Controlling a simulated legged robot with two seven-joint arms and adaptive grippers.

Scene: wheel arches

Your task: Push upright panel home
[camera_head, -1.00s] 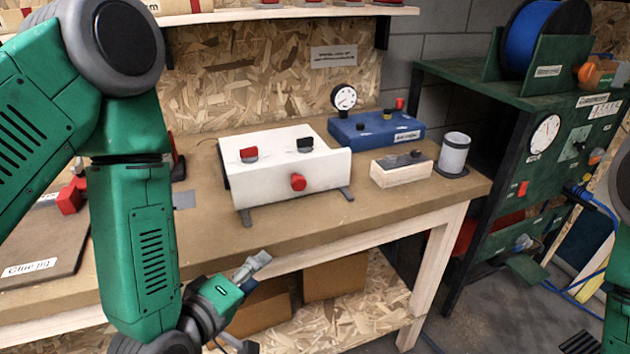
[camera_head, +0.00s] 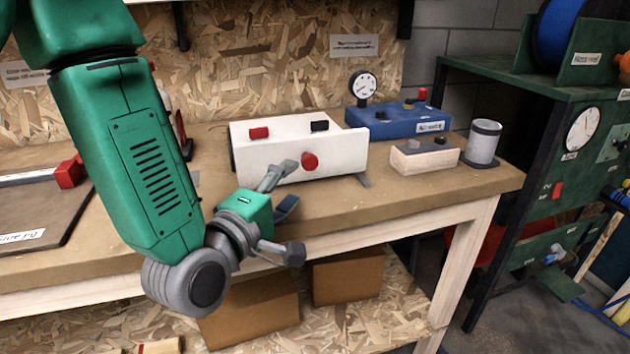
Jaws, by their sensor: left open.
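A white box (camera_head: 247,137) stands on the workbench, with a red block and a black block on its top. Its front is a white upright panel (camera_head: 343,152) with a round red knob (camera_head: 310,161). The panel reaches a little past the box at the right. My left gripper (camera_head: 284,213) is open and empty in front of the panel, with its fingers spread. Its upper finger overlaps the panel's lower left part, left of the knob; I cannot tell if it touches. My right gripper is not in view.
The wooden workbench (camera_head: 400,203) has a blue box (camera_head: 385,122) with a gauge at the back, a small wooden block (camera_head: 424,157) and a grey cup (camera_head: 484,143) at the right. A board with a red clamp (camera_head: 68,172) lies at the left. Cardboard boxes (camera_head: 348,277) sit below.

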